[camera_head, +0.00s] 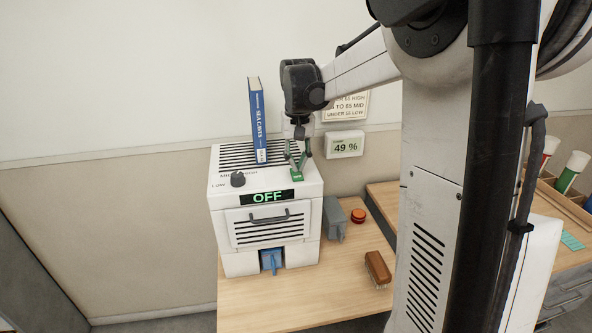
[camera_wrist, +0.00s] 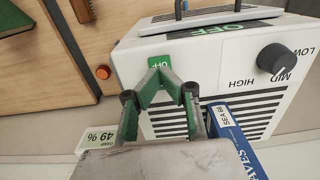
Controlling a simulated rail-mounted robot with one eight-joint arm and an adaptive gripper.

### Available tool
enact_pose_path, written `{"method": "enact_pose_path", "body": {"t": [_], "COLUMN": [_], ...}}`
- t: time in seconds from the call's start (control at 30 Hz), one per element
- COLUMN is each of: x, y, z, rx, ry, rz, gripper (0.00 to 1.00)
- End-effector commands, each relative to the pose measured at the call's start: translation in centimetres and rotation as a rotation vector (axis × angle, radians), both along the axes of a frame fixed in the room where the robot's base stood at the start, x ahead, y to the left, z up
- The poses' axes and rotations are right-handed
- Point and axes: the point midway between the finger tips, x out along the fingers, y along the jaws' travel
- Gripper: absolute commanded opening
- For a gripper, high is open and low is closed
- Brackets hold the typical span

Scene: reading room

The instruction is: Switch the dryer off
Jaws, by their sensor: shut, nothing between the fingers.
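The dryer (camera_head: 222,218) is a white box with vents on the wooden table. Its front display (camera_head: 269,198) reads OFF in green. A green switch (camera_head: 297,177) is on its top at the right; in the wrist view its green plate (camera_wrist: 156,62) is marked OFF. A black dial (camera_head: 238,179) is on the top left and also shows in the wrist view (camera_wrist: 277,58). My gripper (camera_head: 297,170) is shut and empty, its green-padded fingertips (camera_wrist: 160,80) at the switch. Whether they touch it I cannot tell.
A blue book (camera_head: 257,120) stands upright on the dryer, close beside my gripper. A humidity meter (camera_head: 344,144) reading 49 % hangs on the wall. A grey box (camera_head: 334,219), an orange button (camera_head: 358,215) and a brown brush (camera_head: 377,267) are to the right.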

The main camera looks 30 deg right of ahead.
Motion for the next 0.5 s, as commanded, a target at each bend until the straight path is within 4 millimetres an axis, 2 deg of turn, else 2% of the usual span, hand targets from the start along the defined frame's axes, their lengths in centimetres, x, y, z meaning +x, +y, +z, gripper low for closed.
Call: {"method": "enact_pose_path", "body": {"t": [0.5], "x": [0.0], "y": [0.0], "z": [3.7], "rx": [0.000], "ry": [0.000], "rz": [0.000], "gripper": [0.00]}}
